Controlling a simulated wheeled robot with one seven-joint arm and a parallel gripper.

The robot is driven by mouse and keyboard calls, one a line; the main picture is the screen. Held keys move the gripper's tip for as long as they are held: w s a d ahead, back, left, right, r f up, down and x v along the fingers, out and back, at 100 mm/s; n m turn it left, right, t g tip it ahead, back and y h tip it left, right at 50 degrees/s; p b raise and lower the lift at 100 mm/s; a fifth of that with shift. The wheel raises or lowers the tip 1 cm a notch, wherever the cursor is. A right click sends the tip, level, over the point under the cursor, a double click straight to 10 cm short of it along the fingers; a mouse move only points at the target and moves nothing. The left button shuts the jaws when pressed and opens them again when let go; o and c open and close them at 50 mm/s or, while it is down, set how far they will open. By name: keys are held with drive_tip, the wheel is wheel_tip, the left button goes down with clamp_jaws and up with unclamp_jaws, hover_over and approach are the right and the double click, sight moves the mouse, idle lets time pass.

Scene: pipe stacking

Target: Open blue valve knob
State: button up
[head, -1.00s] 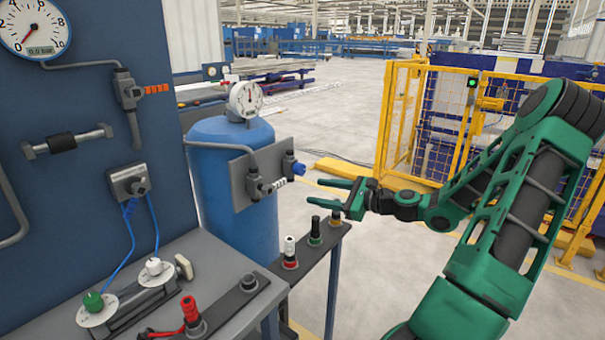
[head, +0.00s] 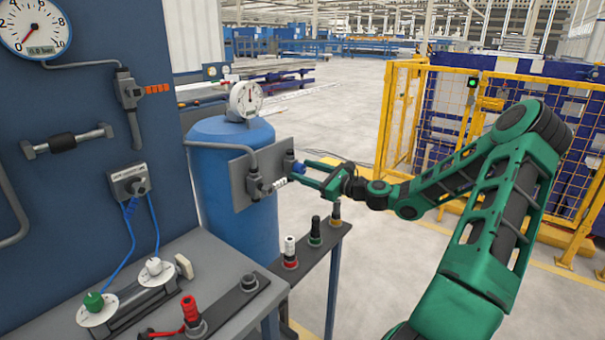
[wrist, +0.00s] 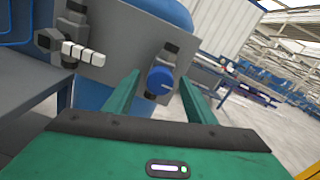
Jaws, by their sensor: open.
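The blue valve knob (wrist: 160,80) sits on a grey plate (wrist: 115,72) fixed to the blue tank (head: 212,140). In the head view the knob (head: 297,168) is partly hidden by my gripper. My gripper (head: 306,171) is open, and its green fingers point at the plate. In the wrist view the knob shows between the two open fingers (wrist: 163,90), one on each side. I cannot tell whether either finger touches it.
A white-handled valve (head: 272,185) is on the same plate, left of the blue knob. Below my gripper a narrow rack holds several connectors, one with a white top (head: 290,252). A pressure gauge (head: 246,98) stands on the tank.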

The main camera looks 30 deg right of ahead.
drive_tip(key=shift+w+a, duration=0.1)
drive_tip(key=shift+w, duration=0.2)
drive_tip(key=c, duration=1)
drive_tip(key=shift+c, duration=0.2)
